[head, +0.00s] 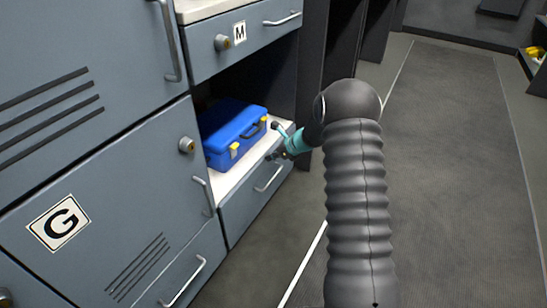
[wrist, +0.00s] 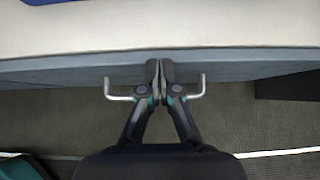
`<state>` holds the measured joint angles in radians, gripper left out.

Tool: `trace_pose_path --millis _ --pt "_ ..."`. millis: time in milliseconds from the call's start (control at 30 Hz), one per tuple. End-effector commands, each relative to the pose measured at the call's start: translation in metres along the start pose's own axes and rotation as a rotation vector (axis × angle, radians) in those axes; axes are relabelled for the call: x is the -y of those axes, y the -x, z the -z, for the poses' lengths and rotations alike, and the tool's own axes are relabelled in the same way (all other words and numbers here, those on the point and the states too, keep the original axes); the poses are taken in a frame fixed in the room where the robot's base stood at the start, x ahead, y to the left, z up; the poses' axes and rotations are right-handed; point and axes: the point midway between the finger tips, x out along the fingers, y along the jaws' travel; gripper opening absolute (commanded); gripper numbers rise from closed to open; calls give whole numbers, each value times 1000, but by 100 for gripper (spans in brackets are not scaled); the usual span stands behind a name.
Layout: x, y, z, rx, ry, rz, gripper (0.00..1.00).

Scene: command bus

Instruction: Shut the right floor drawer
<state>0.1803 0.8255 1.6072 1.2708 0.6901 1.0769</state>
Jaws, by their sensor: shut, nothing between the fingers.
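The right floor drawer (head: 243,214) is the low blue-grey front under the white shelf, right of the G cabinet, in the head view. Its bar handle (head: 268,180) faces the aisle. No clear gap shows between the drawer and the shelf above. In the wrist view the drawer front (wrist: 60,73) is a grey band below the white surface, and the handle (wrist: 118,98) shows on both sides of my fingers. My gripper (head: 272,156) is shut and empty, its fingertips (wrist: 160,68) at the drawer front's upper part, between the handle's ends. Contact is hard to tell.
A blue toolbox (head: 233,134) stands on the white shelf (head: 228,183) above the drawer. Drawer M (head: 262,38) is above, the G cabinet door (head: 110,195) and another low drawer (head: 175,275) to the left. The aisle floor (head: 450,180) on the right is clear.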

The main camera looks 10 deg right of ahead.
Motion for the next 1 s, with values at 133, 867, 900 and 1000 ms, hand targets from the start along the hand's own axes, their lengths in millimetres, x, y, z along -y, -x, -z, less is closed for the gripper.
trace_pose_path --millis 133,867,900,1000 --pt "-2 -2 -2 2 3 -2 0" --pt "5 83 22 2 2 1 0" --pt "5 90 21 2 4 0 0" --pt "5 105 22 1 4 0 0"
